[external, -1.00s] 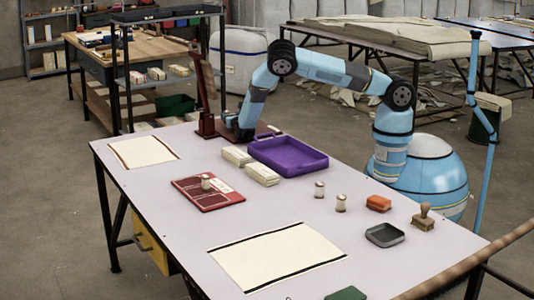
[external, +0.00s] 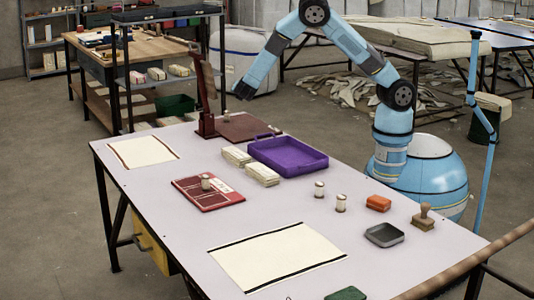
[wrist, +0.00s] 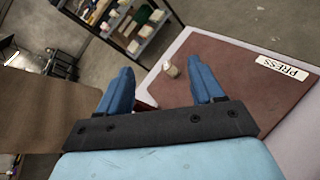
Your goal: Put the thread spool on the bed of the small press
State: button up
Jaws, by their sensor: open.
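The small press (external: 245,128) stands at the far end of the table, with a flat dark red bed and a tall upright part at its left. A small pale thread spool (external: 227,116) stands on the bed near its far edge. In the wrist view the spool (wrist: 170,68) rests on the red-brown bed (wrist: 235,85), which bears a PRESS label. My gripper (external: 243,93) is raised above the bed, apart from the spool. In the wrist view its two fingers (wrist: 161,67) are spread, with nothing held between them.
A purple tray (external: 288,167) and two cream blocks (external: 262,174) lie in front of the press. A red board (external: 215,199) bears another spool-like piece (external: 206,184). A stamp (external: 424,218) is at the right.

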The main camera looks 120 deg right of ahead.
jog(key=s+a+r+m+t+y, duration=0.2)
jog(key=a+r, duration=0.4)
jog(key=a, duration=0.4)
jog(key=s+a+r+m+t+y, duration=0.25)
jog(key=a+r, duration=0.35)
jog(key=a, duration=0.4)
jog(key=s+a+r+m+t+y, duration=0.1)
jog(key=a+r+m+y, duration=0.15)
jog(key=a+r, duration=0.5)
jog(key=s+a+r+t+y, duration=0.2)
jog(key=s+a, duration=0.5)
jog(key=a, duration=0.5)
jog(key=s+a+r+t+y, duration=0.2)
jog(key=s+a+t+y, duration=0.2)
jog(key=s+a, duration=0.4)
jog(key=a, duration=0.5)
jog(key=shift+r, duration=0.15)
